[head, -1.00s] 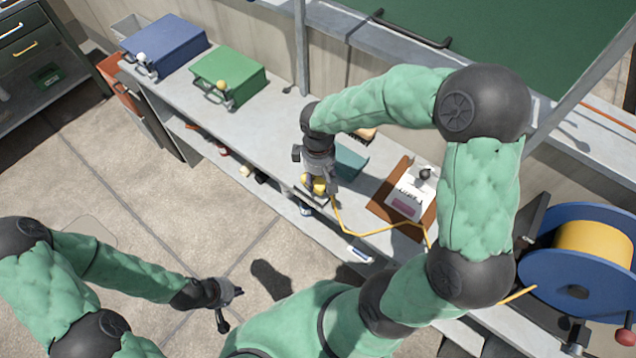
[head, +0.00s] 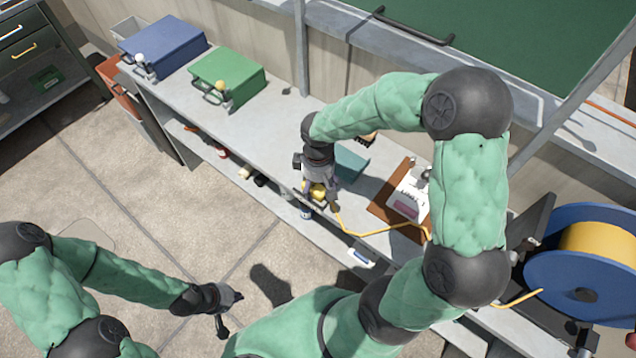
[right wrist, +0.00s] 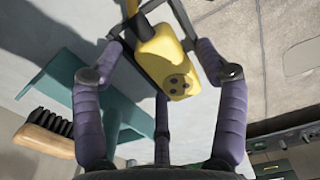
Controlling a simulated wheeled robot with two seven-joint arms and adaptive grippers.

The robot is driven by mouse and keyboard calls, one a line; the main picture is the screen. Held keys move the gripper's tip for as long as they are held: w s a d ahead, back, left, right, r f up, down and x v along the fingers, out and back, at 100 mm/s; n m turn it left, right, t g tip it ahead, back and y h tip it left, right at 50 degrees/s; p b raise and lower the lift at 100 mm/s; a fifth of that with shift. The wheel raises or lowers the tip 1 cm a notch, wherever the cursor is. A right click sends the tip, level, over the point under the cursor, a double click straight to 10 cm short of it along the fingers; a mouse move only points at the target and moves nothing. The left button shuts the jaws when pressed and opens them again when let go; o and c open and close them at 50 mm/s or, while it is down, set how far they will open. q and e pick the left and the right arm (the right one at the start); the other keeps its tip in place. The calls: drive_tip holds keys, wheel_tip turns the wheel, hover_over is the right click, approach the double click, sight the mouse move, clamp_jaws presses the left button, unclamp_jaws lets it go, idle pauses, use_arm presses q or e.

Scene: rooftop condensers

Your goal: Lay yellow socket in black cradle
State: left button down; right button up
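The yellow socket (head: 317,192) is at my right gripper (head: 319,193), above the bench's front edge. In the right wrist view the yellow socket (right wrist: 168,65) lies between the bent fingers of the right gripper (right wrist: 157,20), its holed face towards the camera. The fingers look closed around its cable end. A yellow cable (head: 360,235) runs from it towards the reel. I cannot make out the black cradle; dark parts below the gripper are too small and partly hidden. My left gripper (head: 229,306) is over the floor, away from the bench; its finger opening is unclear.
A teal bracket (head: 350,164) and a brush (right wrist: 45,133) are close to the right gripper. A white box (head: 408,202) sits on a brown mat (head: 384,212). Blue (head: 163,46) and green (head: 226,76) cases stand further left. A blue cable reel (head: 548,277) is at right.

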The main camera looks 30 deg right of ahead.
sight(318, 185)
drive_tip(key=shift+r, duration=0.1)
drive_tip(key=shift+r, duration=0.2)
wheel_tip(318, 185, up, 12)
drive_tip(key=p, duration=0.4)
drive_tip(key=shift+f, duration=0.15)
